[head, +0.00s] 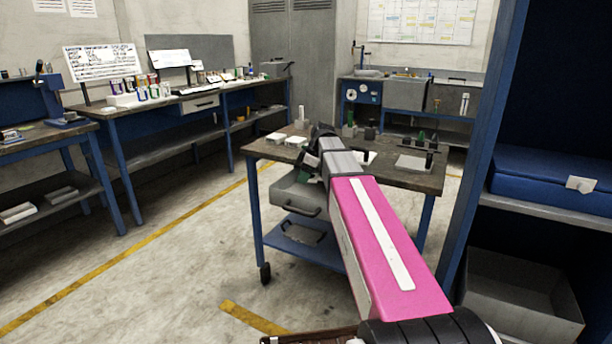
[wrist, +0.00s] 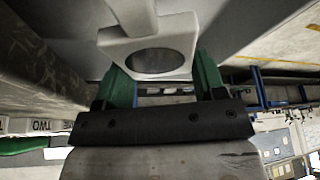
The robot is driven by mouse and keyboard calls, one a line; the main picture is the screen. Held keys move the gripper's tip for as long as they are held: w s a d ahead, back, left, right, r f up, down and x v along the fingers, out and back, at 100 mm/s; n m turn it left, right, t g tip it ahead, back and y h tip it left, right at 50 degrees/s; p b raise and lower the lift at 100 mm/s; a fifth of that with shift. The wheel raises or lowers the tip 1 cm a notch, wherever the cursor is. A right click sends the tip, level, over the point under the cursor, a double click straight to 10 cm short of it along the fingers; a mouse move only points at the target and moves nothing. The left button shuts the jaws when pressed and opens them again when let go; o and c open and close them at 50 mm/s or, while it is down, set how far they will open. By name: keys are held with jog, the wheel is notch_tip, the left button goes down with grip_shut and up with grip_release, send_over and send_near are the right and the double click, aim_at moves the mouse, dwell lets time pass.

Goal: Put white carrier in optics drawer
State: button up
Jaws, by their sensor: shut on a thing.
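The white carrier (wrist: 112,48), a pale block with a round dark opening, is between the green fingers of my gripper (wrist: 163,78) in the wrist view. My gripper is shut on it. In the head view my gripper (head: 303,174) points down at the near left side of the wheeled table, over an open grey drawer (head: 290,198). I take this to be the optics drawer, but no label on it is readable. The carrier is hidden there by my arm and gripper. I cannot tell whether it touches the drawer floor.
The wheeled table (head: 398,178) holds white blocks (head: 297,141), a grey plate (head: 413,163) and small dark and green parts. A second handle shows on the shelf below the drawer. A blue shelf unit stands close on the right. The floor on the left is clear.

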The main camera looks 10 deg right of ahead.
jog(key=shift+w+d, duration=0.45)
jog(key=shift+w, duration=0.3)
jog(key=shift+c, duration=0.2)
jog(key=shift+s+f, duration=0.2)
jog(key=shift+f, duration=0.1)
jog(key=shift+c, duration=1.9)
jog(key=shift+f, duration=0.35)
jog(key=shift+s+f, duration=0.2)
jog(key=shift+f, duration=0.15)
jog(key=o, duration=1.5)
jog(key=shift+w, duration=0.1)
jog(key=shift+c, duration=0.2)
jog(key=shift+w, duration=0.1)
jog(key=shift+r, duration=0.1)
